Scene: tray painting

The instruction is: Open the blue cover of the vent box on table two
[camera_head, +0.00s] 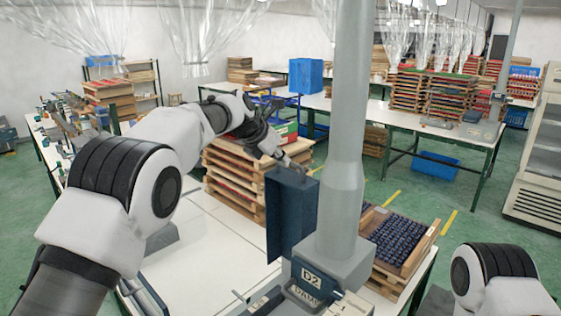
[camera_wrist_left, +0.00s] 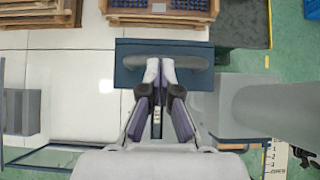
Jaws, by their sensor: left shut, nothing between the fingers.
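The dark blue cover (camera_head: 280,220) stands upright on table two, left of the grey post. In the left wrist view the dark blue piece (camera_wrist_left: 130,76) lies under my fingertips, with a grey rounded strip across it. My left gripper (camera_head: 291,165) is at the top edge of the blue piece; it is shut and empty, its fingertips (camera_wrist_left: 160,66) close together over the strip. I cannot tell whether they touch it. The vent box body is largely hidden by the cover and post. My right gripper is out of view; only part of the right arm shows.
A grey post with a D2-labelled base (camera_head: 312,276) stands right beside the cover. Stacked wooden trays (camera_head: 235,180) stand behind it, and a tray of small dark blue parts (camera_head: 400,237) sits to the right. The white tabletop (camera_head: 200,265) is largely clear at left.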

